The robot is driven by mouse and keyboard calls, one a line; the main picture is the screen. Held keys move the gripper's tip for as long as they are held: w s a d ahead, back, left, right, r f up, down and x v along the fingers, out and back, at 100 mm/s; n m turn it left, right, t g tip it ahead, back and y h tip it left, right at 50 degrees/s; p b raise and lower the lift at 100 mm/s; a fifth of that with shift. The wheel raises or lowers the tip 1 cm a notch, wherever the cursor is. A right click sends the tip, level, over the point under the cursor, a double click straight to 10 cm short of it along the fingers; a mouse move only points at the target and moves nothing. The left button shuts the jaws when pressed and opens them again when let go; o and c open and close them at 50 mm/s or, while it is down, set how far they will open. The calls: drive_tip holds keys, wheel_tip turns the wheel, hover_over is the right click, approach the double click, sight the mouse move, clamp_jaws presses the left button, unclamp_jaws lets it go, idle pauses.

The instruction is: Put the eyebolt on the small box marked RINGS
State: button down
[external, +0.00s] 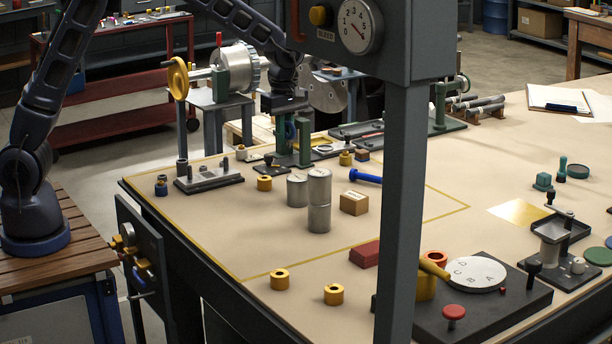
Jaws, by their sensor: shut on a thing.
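My gripper (286,112) is at the back of the table, pointing down over a dark fixture with green posts (304,142). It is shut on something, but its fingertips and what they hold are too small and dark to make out. I cannot pick out the eyebolt for certain; it may be the thing in my gripper. A small brown box (354,204) with a pale label on top sits mid-table, to the right of and nearer than my gripper. The label is too small to read. Nothing is seen resting on the box.
Grey cylinders (319,205) stand just left of the box, two of them stacked. A blue bolt (365,176) lies behind it, and a red block (365,254) in front. A grey post (402,200) hides part of the table. The front-left tabletop is mostly clear.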

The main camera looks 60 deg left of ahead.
wheel_tip(320, 180, up, 3)
drive_tip(key=m, duration=0.1)
hover_over(351, 193)
wheel_tip(351, 193, down, 20)
drive_tip(key=shift+s+r, duration=0.1)
drive_tip(key=shift+r, duration=0.05)
idle(0.4)
drive_tip(key=c, duration=1.5)
unclamp_jaws()
